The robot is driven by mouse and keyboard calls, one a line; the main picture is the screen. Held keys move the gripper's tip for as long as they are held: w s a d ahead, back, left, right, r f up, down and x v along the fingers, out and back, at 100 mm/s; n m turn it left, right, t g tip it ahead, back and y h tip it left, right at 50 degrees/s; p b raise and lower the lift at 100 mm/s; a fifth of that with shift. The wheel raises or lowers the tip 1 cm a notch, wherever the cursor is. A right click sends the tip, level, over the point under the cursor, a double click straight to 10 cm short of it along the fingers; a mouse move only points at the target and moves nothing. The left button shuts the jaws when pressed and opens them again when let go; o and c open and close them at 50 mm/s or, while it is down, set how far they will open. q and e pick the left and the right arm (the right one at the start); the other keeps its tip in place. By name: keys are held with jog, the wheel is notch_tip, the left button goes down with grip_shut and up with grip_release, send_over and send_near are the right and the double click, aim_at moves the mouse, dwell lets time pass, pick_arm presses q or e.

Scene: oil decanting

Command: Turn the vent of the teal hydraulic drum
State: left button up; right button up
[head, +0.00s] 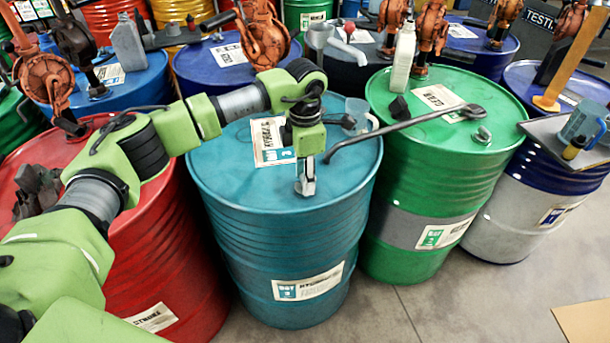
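The teal hydraulic drum (280,245) stands upright in the middle of the head view, with a white and teal label on its side. My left gripper (305,188) points straight down at the front part of the drum's lid. Its narrow grey fingertips are at or just above the lid. The fingers overlap from this angle, so I cannot tell whether they are open or shut. The teal drum's vent is not clearly visible; the gripper may cover it. My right gripper is not in view.
A long dark metal tool (400,132) spans the teal and green lids, right of my gripper. A clear jug (357,116) and a paper sheet (268,157) are on the teal lid. A red drum (160,250) and a green drum (425,190) stand close on either side.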

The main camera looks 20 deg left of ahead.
pick_arm(q)
jog(key=shift+c, duration=0.3)
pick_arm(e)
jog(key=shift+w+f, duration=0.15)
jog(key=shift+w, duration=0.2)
pick_arm(q)
jog(key=n+b, duration=0.1)
jog(key=n, duration=0.2)
jog(key=shift+f, duration=0.1)
jog(key=n+b, duration=0.1)
jog(key=n, duration=0.2)
jog(key=shift+n, duration=0.3)
jog(key=n+b, duration=0.1)
jog(key=n, duration=0.2)
jog(key=shift+n, duration=0.3)
jog(key=n+b, duration=0.1)
jog(key=n, duration=0.2)
jog(key=shift+n, duration=2.4)
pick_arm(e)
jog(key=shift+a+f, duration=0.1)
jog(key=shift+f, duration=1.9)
pick_arm(q)
jog(key=shift+w, duration=0.1)
jog(key=o, duration=1.1)
